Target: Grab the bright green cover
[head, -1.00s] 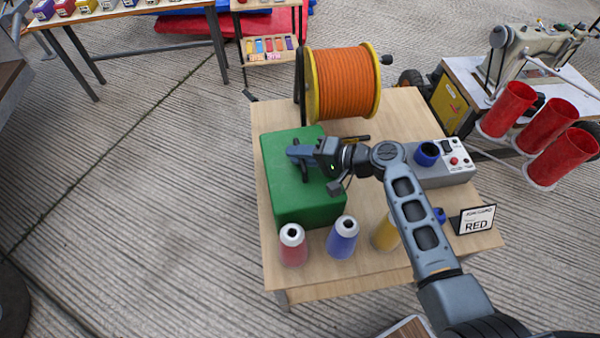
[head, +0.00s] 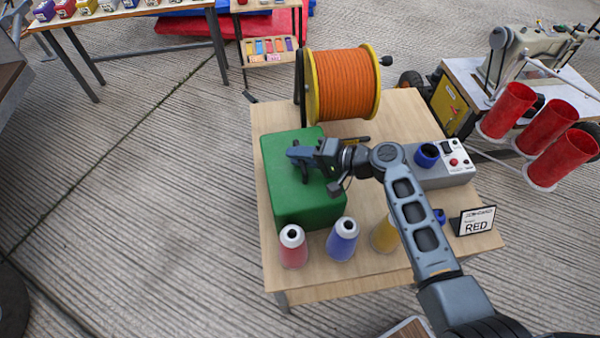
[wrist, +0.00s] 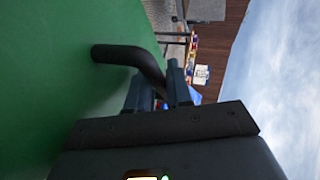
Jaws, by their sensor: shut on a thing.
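The bright green cover (head: 299,200) is a box shape on the left part of the wooden table, and it seems to rest flat there. In the wrist view its green face (wrist: 60,70) fills the left side, with a dark bent handle (wrist: 130,54) standing out from it. My gripper (head: 303,156) is over the top of the cover. In the wrist view its two fingers (wrist: 160,88) are shut on the handle. The far end of the handle is hidden behind the fingers, and what is under the cover is hidden.
The wooden table (head: 420,115) holds an orange cable reel (head: 345,83) behind the cover. Red (head: 293,250), blue (head: 342,240) and yellow (head: 384,236) thread cones stand in front. A grey control box (head: 445,177) and a "RED" sign (head: 476,220) are at right.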

